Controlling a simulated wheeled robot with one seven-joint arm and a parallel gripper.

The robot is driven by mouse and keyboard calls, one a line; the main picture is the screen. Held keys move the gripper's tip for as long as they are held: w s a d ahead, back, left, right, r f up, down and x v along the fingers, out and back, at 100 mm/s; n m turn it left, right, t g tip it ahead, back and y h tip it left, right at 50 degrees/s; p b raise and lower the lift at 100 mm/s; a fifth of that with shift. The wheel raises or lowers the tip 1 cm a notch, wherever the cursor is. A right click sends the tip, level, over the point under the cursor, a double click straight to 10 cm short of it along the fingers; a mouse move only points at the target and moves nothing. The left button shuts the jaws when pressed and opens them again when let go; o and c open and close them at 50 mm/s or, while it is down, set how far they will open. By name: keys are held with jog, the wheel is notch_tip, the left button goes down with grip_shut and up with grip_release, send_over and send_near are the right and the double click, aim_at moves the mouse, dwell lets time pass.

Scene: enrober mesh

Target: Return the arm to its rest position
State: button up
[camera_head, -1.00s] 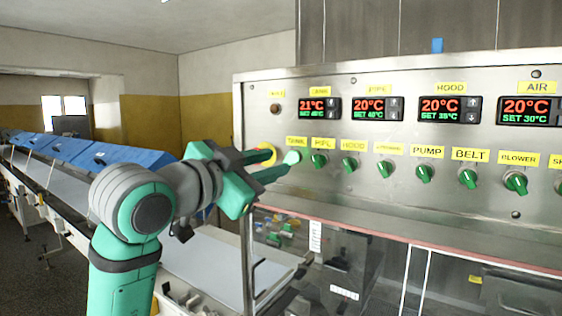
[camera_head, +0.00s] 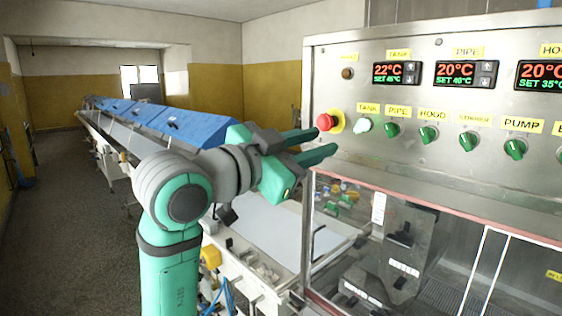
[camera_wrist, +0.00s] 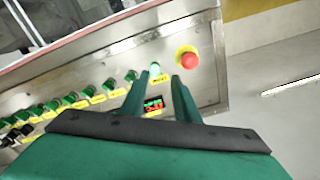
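My gripper (camera_head: 318,146) is in front of the left end of the steel control panel, just left of and below the red emergency stop button (camera_head: 325,122). Its two green fingers are apart with nothing between them. The wrist view shows the open fingers (camera_wrist: 164,82) pointing at the panel, with the red button (camera_wrist: 189,60) to the right of them. The tank knob (camera_head: 363,125) looks pale and lit, while the pipe knob (camera_head: 391,130) and others in the row are green. The tank display (camera_head: 397,73) reads 22°C.
The steel panel (camera_head: 340,60) stands close on the right. Below it is a glazed enclosure (camera_head: 372,250) with machinery inside. A long conveyor with blue covers (camera_head: 190,127) runs back at the left. The floor (camera_head: 70,220) left of the conveyor is clear.

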jog(key=w+a+f+n+t+y, duration=0.1)
jog(key=w+f+n+t, duration=0.15)
jog(key=f, duration=0.45)
jog(key=w+a+f+n+t+y, duration=0.1)
jog(key=w+a+f+n, duration=0.2)
jog(key=f, duration=0.5)
jog(key=w+f+n+t, duration=0.2)
jog(key=f+n, duration=0.2)
jog(key=f, duration=0.3)
jog(key=s+a+f+n+t+y, duration=0.1)
jog(key=s+f+n+y, duration=0.1)
jog(key=f, duration=0.6)
jog(key=s+a+f+n+y, duration=0.1)
jog(key=s+f+n+y, duration=0.15)
jog(key=f, duration=0.55)
jog(key=s+a+f+n+t+y, duration=0.1)
jog(key=s+a+f+n+y, duration=0.15)
jog(key=f, duration=0.55)
jog(key=s+a+f+n+g+y, duration=0.15)
jog(key=s+f+y, duration=0.35)
jog(key=s+f, duration=1.15)
jog(key=s+m+g, duration=0.2)
jog(key=s, duration=2.2)
jog(key=shift+a+f, duration=0.2)
jog(key=shift+f, duration=0.05)
